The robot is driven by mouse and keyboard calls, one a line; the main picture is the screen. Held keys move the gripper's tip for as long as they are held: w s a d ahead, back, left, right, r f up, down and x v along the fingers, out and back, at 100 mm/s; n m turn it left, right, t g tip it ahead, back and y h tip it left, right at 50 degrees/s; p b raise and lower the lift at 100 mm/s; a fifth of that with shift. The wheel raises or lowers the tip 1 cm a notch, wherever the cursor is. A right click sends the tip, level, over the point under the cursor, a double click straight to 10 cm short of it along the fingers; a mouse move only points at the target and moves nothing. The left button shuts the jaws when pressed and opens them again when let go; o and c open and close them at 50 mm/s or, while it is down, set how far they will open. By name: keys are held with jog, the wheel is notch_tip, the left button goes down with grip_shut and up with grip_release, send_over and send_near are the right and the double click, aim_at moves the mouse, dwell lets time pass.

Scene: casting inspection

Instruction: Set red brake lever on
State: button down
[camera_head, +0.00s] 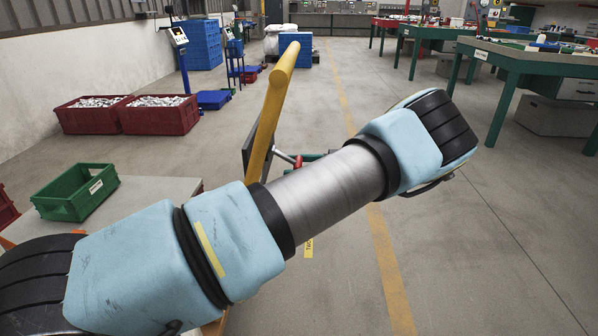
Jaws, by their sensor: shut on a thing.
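A small red part (298,161), likely the red brake lever, shows just above my arm's metal link, beside a short grey rod. Most of what is around the red part is hidden behind my blue and grey arm, which crosses the picture from lower left to upper right. My gripper is not visible, so its relation to the lever cannot be seen. The lever's position, on or off, cannot be told.
A green crate (75,192) stands on a grey surface at left. Red crates (90,116) of metal parts and blue bins (200,45) line the left wall. Green-legged tables (520,62) stand at right. The floor between is open, with a yellow line (345,100).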

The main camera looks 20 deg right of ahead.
jog(key=shift+a+f, duration=0.15)
dwell(0.5)
grip_release()
jog(key=b+v, duration=0.1)
jog(key=v, duration=0.9)
jog(key=shift+d+f+b, duration=0.25)
jog(key=shift+d+b, duration=0.1)
jog(key=shift+b, duration=0.05)
jog(key=shift+s, duration=0.15)
